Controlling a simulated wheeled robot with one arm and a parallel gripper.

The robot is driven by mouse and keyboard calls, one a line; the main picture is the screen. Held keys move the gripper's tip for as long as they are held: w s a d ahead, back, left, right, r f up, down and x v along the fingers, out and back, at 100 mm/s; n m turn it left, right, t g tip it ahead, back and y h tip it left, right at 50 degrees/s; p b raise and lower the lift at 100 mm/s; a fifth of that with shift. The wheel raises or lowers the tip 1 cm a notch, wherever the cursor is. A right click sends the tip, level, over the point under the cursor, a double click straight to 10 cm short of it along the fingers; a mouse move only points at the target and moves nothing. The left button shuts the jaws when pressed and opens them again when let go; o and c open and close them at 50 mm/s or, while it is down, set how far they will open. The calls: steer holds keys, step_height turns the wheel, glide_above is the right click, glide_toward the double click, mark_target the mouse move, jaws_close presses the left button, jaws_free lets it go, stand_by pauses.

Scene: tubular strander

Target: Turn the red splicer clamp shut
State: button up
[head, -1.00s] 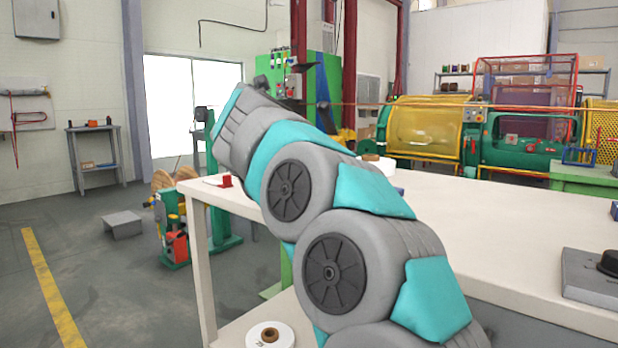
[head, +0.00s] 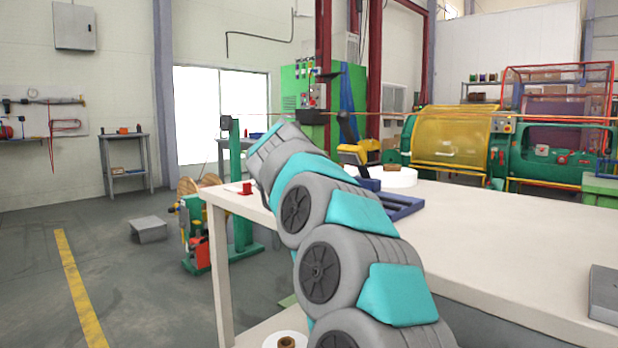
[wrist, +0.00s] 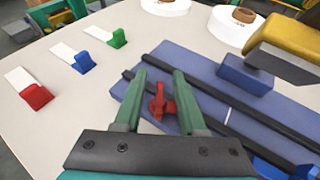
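The red splicer clamp (wrist: 160,103) stands on the blue splicer bed (wrist: 205,70) in the wrist view, beside a black rail. My gripper (wrist: 160,76) is open, with one green finger on each side of the clamp. Gaps show between the fingers and the clamp. In the head view the blue splicer bed (head: 402,208) shows on the white table behind my arm. The clamp and my gripper are hidden there by the arm.
Red (wrist: 36,97), blue (wrist: 83,63) and green (wrist: 118,38) blocks with white strips stand left of the splicer. A blue block (wrist: 245,74) and a yellow-topped part (wrist: 287,45) rise at its right. White spools (wrist: 225,27) stand behind.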

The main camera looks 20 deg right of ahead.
steer(key=shift+c, duration=0.2)
jaws_close()
stand_by(0.5)
